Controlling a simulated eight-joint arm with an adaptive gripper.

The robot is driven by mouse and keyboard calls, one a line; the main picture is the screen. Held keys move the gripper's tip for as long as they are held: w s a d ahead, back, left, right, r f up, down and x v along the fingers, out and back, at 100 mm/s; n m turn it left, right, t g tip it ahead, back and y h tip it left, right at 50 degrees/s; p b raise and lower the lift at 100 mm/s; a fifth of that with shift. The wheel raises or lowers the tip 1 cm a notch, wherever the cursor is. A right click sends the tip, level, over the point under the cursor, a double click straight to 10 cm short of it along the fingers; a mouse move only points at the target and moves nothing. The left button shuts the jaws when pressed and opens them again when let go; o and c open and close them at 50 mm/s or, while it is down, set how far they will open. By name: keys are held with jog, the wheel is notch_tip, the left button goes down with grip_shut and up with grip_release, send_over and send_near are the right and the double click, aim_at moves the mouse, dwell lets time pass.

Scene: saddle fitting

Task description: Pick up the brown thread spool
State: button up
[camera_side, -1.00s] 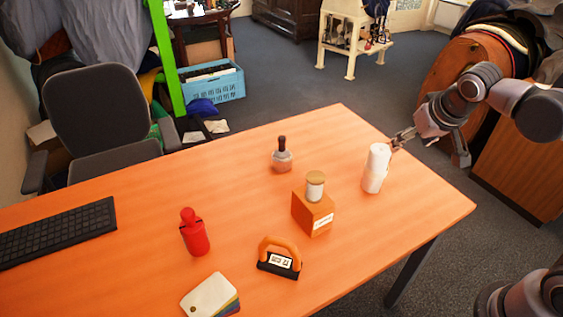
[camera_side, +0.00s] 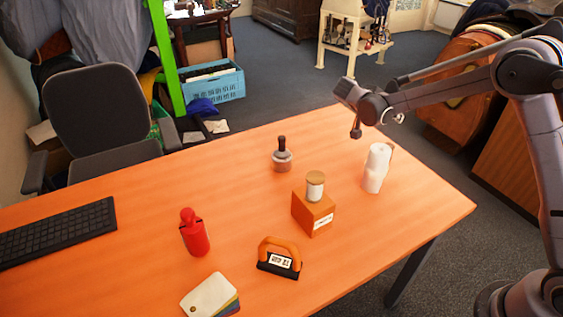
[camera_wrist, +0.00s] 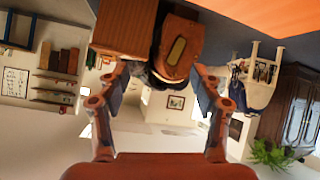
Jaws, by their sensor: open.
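A small spool (camera_side: 315,186) with a tan-brown top and a pale wound body stands upright on an orange box (camera_side: 313,212) in the side view. It is the only spool-like thing with brown on it. My gripper (camera_side: 360,118) is above the far right part of the table, beyond and higher than the spool, apart from it. In the wrist view my gripper (camera_wrist: 162,80) has its two fingers spread, with nothing held between them. The wrist view looks across the room upside down, and the spool is not in it.
A white two-part cylinder (camera_side: 376,168) stands right of the box. A dark-capped bottle (camera_side: 282,158) is behind it.

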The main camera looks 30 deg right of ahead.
jog(key=f+m, duration=0.1)
jog(key=f, duration=0.3)
jog(key=w+d+f+m+g+h, duration=0.1)
jog(key=f, duration=0.3)
jog(key=w+f+m+h, duration=0.1)
jog(key=f+m, duration=0.1)
jog(key=f, duration=0.2)
jog(key=shift+d+f, duration=0.25)
jog(key=shift+d, duration=0.05)
jog(key=shift+d+f+g, duration=0.3)
jog(key=shift+d+f, duration=0.35)
jog(key=shift+d, duration=0.15)
jog(key=shift+x, duration=2.95)
jog(key=shift+r, duration=0.1)
jog(key=c, duration=1.3)
jog(key=shift+o, duration=0.2)
jog(key=shift+r, duration=0.1)
